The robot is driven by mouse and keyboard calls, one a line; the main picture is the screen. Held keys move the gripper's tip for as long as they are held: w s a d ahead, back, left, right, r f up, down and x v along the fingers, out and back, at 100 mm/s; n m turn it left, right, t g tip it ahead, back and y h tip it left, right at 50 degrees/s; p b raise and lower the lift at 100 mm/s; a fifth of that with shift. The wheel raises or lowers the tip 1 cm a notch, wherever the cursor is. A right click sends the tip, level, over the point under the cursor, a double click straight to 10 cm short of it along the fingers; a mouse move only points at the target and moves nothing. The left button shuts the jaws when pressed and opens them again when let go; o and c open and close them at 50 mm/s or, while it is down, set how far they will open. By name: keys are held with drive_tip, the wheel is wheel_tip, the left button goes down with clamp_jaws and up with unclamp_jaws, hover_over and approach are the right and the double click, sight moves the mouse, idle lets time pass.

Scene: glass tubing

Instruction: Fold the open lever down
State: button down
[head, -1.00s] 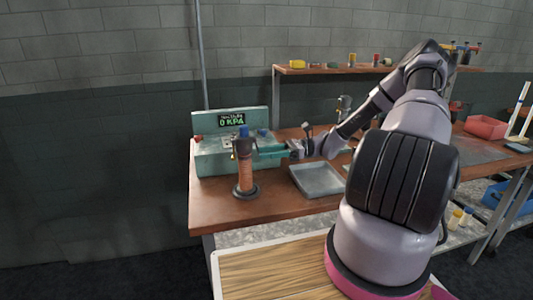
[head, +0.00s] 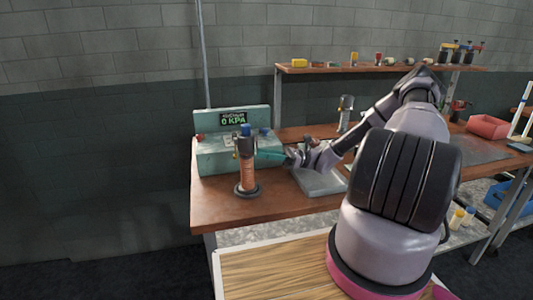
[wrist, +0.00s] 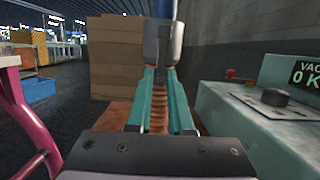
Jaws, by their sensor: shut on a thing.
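An upright column (head: 246,178) stands on a round dark base at the bench's left front. It has an orange-brown ribbed body, a grey collar and a blue top. The wrist view shows its grey collar (wrist: 163,42) just past the fingertips, with the ribbed body between the teal fingers. In the wrist view my gripper (wrist: 160,72) is shut on the column just below the collar. I cannot make out a separate open lever; the contact itself is partly hidden.
A pale green gauge box (head: 222,160) reading 0 KPA stands close behind the column. A grey metal tray (head: 320,184) lies right of it, under my arm. A shelf (head: 350,69) with small items is behind.

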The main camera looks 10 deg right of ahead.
idle(0.3)
drive_tip(key=c, duration=0.8)
unclamp_jaws()
drive_tip(key=shift+c, duration=0.2)
drive_tip(key=shift+r, duration=0.1)
wheel_tip(320, 180, up, 10)
